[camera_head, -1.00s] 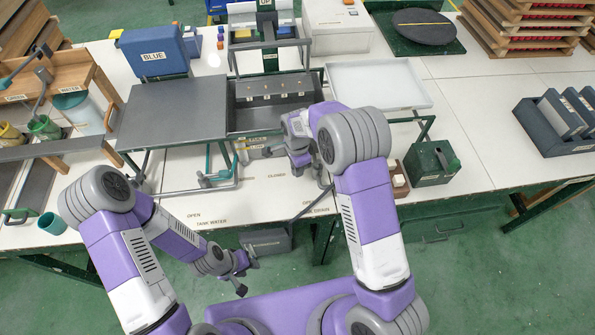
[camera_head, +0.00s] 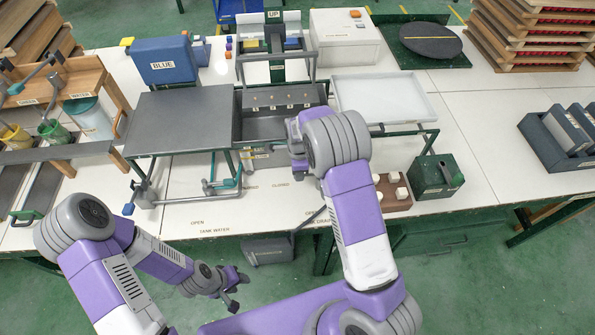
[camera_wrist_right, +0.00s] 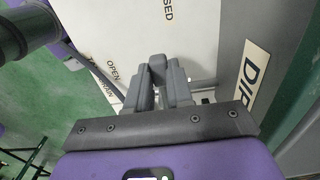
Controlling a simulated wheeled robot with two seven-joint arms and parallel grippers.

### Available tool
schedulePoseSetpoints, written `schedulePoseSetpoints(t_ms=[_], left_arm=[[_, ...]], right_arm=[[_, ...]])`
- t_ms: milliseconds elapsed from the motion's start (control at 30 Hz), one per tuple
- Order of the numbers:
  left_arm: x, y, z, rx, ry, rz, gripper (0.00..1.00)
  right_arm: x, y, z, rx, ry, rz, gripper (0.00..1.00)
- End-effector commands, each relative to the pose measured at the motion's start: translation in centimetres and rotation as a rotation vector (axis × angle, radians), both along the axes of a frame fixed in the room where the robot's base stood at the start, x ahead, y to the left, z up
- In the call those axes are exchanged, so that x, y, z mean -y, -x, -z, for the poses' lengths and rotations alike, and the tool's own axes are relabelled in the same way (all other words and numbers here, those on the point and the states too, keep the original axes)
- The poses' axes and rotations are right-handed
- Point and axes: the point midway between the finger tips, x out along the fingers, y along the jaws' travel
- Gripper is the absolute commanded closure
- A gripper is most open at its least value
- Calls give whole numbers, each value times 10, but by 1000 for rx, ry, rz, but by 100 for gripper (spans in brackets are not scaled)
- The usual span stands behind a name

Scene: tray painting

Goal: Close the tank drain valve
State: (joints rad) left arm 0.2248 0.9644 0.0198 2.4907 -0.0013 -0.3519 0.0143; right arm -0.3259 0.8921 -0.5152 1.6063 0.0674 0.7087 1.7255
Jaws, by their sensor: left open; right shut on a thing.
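In the right wrist view, my right gripper (camera_wrist_right: 160,78) is shut on a dark grey valve handle (camera_wrist_right: 158,63), mostly hidden between the fingers. Beside it on the white table are the printed words OPEN (camera_wrist_right: 111,70), TANK DRAIN and CLOSED (camera_wrist_right: 167,12). In the head view my right arm covers the handle and most of that gripper. The dip tank (camera_head: 280,125) stands just beyond. My left gripper (camera_head: 238,291) is open and empty, low in front of the table edge.
A grey bin (camera_head: 268,250) sits below the front edge, under a dark bar (camera_head: 310,218). A brown tray with white blocks (camera_head: 392,191) and a green box (camera_head: 436,176) stand right of my right arm. The tank water lever (camera_head: 222,184) is left of it.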

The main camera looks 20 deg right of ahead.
Motion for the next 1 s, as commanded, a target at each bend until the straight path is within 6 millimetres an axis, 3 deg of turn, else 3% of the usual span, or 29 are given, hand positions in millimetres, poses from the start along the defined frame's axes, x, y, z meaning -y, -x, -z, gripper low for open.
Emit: schedulePoseSetpoints(t_ms=[100, 133, 267, 633, 1000], left_arm=[[0, 0, 0, 0, 0, 0, 57], [0, 0, 0, 0, 0, 0, 57], [0, 0, 0, 0, 0, 0, 57], [0, 0, -1, 0, 0, 0, 57], [0, 0, -10, 0, 0, 0, 57]], right_arm=[[0, -1, 0, 3, -1, 5, 100], [0, -1, 0, 3, -1, 6, 75], [0, -1, 0, 2, -1, 4, 55], [0, -1, -6, 3, 0, 1, 53], [0, -1, -64, 5, -1, 2, 53]])
